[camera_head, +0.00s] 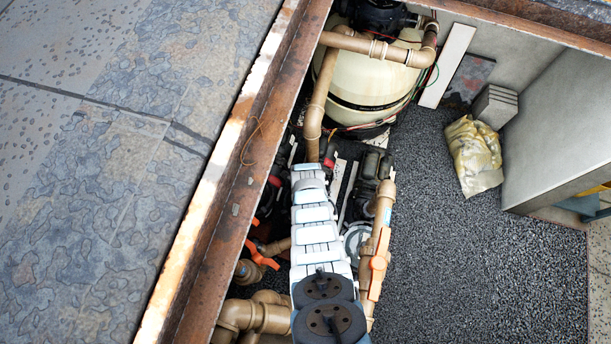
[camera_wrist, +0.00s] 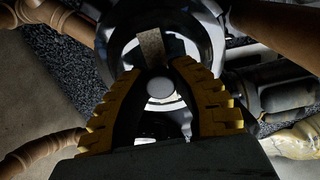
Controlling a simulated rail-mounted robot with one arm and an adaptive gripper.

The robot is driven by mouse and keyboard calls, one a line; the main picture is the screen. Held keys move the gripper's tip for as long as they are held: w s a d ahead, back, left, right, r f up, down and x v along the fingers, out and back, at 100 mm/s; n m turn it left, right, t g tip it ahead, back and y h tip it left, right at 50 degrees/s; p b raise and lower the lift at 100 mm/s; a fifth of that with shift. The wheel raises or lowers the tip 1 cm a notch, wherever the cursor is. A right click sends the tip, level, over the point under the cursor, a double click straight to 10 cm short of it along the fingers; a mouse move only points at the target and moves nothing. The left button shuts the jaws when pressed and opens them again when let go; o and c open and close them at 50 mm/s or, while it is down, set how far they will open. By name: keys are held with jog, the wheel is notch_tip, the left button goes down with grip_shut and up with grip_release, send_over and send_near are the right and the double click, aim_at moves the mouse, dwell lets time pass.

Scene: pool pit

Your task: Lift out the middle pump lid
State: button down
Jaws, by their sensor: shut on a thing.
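The middle pump lid (camera_wrist: 205,45) shows in the wrist view as a round, glossy, dark and see-through cover with a pale rim. My gripper (camera_wrist: 156,72) has yellow ridged fingers that reach over the lid, their tips close together at its middle. The fingers are shut on the lid, though the exact contact is dark and partly hidden. A small tan block (camera_wrist: 151,46) shows just beyond the fingertips, and a pale round disc shows between the fingers. I cannot tell whether the lid is raised.
Tan pipes run on both sides of the lid, one with an orange-handled valve (camera_head: 378,263). A cream filter tank (camera_head: 375,85) stands at the back. A yellowish bag (camera_head: 473,158) and grey blocks (camera_head: 495,104) lie at right. Rusty steel edging (camera_head: 228,185) bounds the pit. Gravel at right is open.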

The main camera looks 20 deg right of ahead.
jog(key=s+d+r+p, duration=0.1)
jog(key=d+r+p, duration=0.1)
jog(key=r+p, duration=0.9)
jog(key=s+d+r+p, duration=0.1)
jog(key=s+r+p, duration=0.1)
jog(key=r+p, duration=0.9)
jog(key=shift+d+p, duration=0.3)
jog(key=shift+d, duration=0.05)
jog(key=shift+d+f+b, duration=0.1)
jog(key=shift+d+b, duration=0.1)
jog(key=shift+b, duration=0.1)
